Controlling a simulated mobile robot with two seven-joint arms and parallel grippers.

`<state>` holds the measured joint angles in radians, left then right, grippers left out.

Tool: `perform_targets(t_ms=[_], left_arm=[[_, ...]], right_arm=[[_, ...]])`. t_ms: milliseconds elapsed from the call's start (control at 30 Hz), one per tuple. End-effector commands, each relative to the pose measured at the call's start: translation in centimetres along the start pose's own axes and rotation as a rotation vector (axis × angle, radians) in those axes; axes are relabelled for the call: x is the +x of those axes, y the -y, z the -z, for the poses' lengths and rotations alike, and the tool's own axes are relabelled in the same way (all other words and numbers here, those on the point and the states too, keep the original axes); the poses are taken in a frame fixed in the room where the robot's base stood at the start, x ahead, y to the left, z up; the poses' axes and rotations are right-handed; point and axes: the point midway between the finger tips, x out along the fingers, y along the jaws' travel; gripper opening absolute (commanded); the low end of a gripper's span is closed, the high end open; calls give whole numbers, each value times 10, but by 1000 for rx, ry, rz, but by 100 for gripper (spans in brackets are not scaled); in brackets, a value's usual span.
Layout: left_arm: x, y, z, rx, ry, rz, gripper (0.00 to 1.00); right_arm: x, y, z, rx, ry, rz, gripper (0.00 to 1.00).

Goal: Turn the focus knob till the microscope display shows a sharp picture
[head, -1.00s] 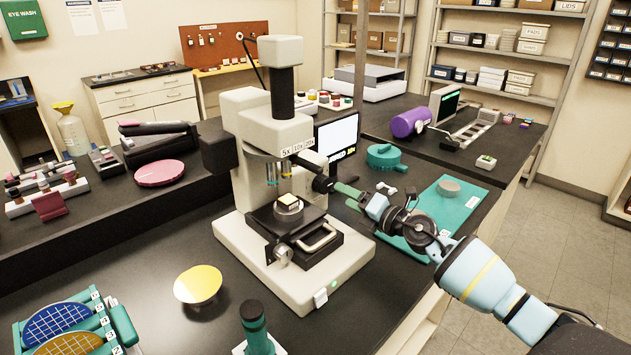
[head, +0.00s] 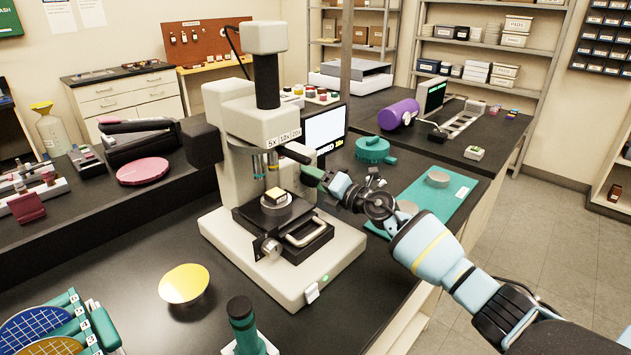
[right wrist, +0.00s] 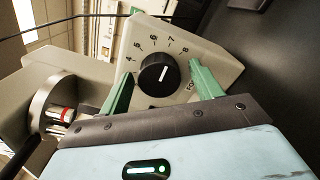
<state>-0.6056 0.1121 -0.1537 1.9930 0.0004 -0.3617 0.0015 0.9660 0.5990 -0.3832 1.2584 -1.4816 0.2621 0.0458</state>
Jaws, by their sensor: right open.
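The microscope (head: 228,188) is a large cream stand on the dark bench. In the right wrist view the black focus knob (right wrist: 158,73) sits on a cream panel with a numbered scale; its white mark points up, roughly toward 6 and 7. My right gripper (right wrist: 160,72) is open, with its green fingers apart on either side of the knob; contact cannot be told. In the head view the right gripper (head: 312,177) is at the microscope's right side, and the knob is hidden. The display (head: 325,126) looks plain white; its caption is partly covered, ending "RED 20x". My left gripper is out of view.
A teal mat (head: 459,199) and a teal round case (head: 374,151) lie right of the microscope, near my right arm. Bench is clear between the dish and microscope.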

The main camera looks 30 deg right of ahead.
Motion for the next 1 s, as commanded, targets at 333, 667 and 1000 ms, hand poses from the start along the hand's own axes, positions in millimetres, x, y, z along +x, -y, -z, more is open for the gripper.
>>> perform_targets(t_ms=[333,667,1000], left_arm=[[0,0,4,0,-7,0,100],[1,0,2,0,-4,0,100],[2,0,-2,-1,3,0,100]], right_arm=[[2,-1,0,0,0,-1,58],[2,-1,0,-1,0,-1,20],[2,-1,0,-83,0,-1,20]])
